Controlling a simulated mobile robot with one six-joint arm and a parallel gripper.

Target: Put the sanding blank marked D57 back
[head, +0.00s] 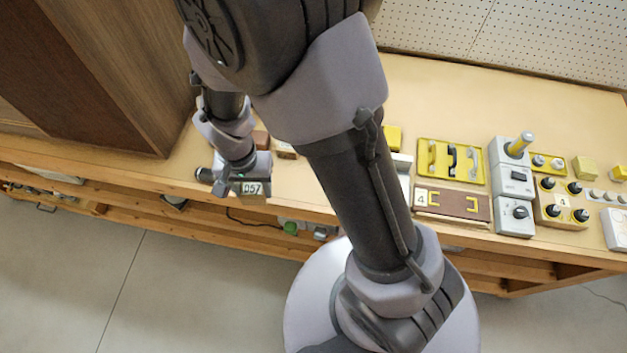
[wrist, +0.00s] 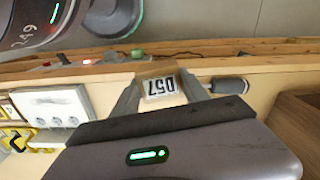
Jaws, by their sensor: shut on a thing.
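The sanding blank marked D57 (wrist: 163,87) is a small block with a white label, and its label reads upside down in the wrist view. My gripper (wrist: 166,97) is shut on it, with one finger on each side. In the head view the D57 block (head: 252,188) shows at the bench's front edge on the left, in my gripper (head: 236,186). Whether it touches the bench top cannot be told. My arm hides part of the bench middle.
A tall wooden cabinet (head: 110,75) stands at the left. On the right of the bench (head: 440,95) are a yellow tray (head: 451,160), a brown panel (head: 452,204), grey switch boxes (head: 513,182) and a panel with black knobs (head: 562,203). A pegboard (head: 500,30) is behind.

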